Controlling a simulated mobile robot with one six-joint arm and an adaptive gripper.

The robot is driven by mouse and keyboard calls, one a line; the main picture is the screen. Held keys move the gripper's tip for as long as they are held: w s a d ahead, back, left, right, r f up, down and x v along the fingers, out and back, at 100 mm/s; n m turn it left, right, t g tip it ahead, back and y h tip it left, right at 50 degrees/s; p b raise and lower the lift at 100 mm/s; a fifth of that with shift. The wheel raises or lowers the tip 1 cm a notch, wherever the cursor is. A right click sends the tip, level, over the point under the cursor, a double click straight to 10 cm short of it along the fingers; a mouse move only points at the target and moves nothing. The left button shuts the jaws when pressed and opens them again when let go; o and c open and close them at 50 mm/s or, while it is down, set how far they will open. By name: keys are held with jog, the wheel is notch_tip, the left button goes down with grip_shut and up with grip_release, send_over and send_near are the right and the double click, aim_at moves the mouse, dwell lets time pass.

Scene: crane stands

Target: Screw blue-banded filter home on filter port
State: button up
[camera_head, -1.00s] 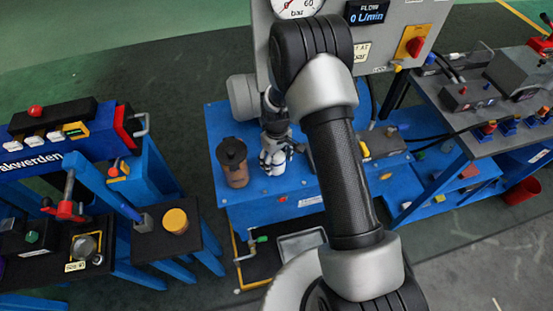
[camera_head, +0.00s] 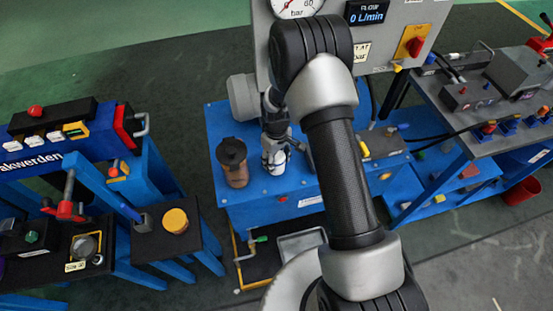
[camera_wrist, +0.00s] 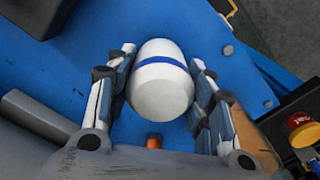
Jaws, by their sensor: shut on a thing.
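The blue-banded filter (camera_wrist: 161,98), a white rounded cylinder with a blue ring, sits between the fingers of my gripper (camera_wrist: 163,58) in the wrist view. My gripper is shut on it, one finger on each side. In the head view my gripper (camera_head: 275,150) points down over the blue bench, with the white filter (camera_head: 275,165) partly showing at its fingers. I cannot make out the filter port in either view. I cannot tell whether the filter is seated on anything.
A brown canister with a black cap (camera_head: 233,165) stands close to the left of my gripper on the blue bench (camera_head: 285,202). A grey gauge panel (camera_head: 375,35) rises behind. A small table with a yellow-topped round piece (camera_head: 175,220) stands at left.

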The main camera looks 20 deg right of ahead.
jog(key=c, duration=0.4)
jog(key=m, duration=0.5)
jog(key=shift+m, duration=0.6)
jog(key=m, duration=0.4)
jog(key=m, duration=0.5)
